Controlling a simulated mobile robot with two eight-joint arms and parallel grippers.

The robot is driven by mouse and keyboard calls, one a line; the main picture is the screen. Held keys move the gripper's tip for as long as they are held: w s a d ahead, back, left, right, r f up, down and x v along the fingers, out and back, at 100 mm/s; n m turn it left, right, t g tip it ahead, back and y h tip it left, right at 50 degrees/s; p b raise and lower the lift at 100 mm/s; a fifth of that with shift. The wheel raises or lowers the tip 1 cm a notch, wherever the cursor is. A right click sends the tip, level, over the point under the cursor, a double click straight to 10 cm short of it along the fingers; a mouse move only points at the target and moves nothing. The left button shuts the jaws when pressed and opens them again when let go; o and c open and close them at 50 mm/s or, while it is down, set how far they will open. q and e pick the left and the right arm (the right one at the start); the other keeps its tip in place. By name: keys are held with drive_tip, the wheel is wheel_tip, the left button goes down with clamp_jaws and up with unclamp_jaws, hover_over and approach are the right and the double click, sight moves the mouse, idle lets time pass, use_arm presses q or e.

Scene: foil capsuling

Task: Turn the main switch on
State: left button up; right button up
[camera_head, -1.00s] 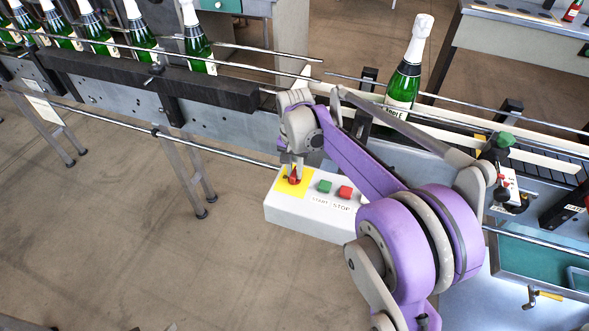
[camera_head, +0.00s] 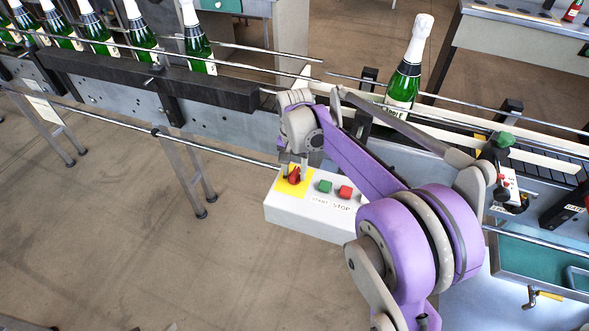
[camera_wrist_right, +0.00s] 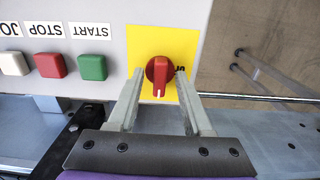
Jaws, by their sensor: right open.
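The main switch is a red rotary knob (camera_wrist_right: 159,72) on a yellow plate (camera_wrist_right: 188,45), in the right wrist view. It also shows in the head view (camera_head: 294,175), at the left end of the white control box (camera_head: 290,214). My right gripper (camera_wrist_right: 160,90) is open, with one finger on each side of the knob's lower part. I see gaps between the fingers and the knob in the wrist view. The knob's handle points toward the gripper's base there. My left gripper is not in view.
A green START button (camera_head: 325,186) and a red STOP button (camera_head: 345,192) sit beside the knob. The conveyor (camera_head: 232,127) with its rails runs behind the box, carrying green bottles (camera_head: 405,79).

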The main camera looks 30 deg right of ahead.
sight(294, 174)
drive_tip(key=shift+r, duration=0.15)
wheel_tip(294, 174, up, 10)
drive_tip(key=shift+r+p, duration=0.25)
drive_tip(key=shift+p, duration=0.15)
idle(0.3)
drive_tip(key=s+a+f+n+t+p, duration=0.1)
drive_tip(key=s+a+f+n, duration=0.1)
drive_tip(key=s, duration=0.5)
drive_tip(key=s+a+f+n+t+p, duration=0.1)
drive_tip(key=s+a+f+n+t, duration=0.1)
drive_tip(key=s, duration=0.5)
drive_tip(key=s+a+f+n+t+p, duration=0.1)
drive_tip(key=s+a+f+n+t, duration=0.1)
drive_tip(key=s+a+f+n, duration=0.2)
drive_tip(key=s+a+n, duration=0.2)
drive_tip(key=s, duration=0.1)
drive_tip(key=shift+s+f, duration=0.15)
drive_tip(key=shift+f, duration=0.05)
drive_tip(key=shift+a, duration=0.1)
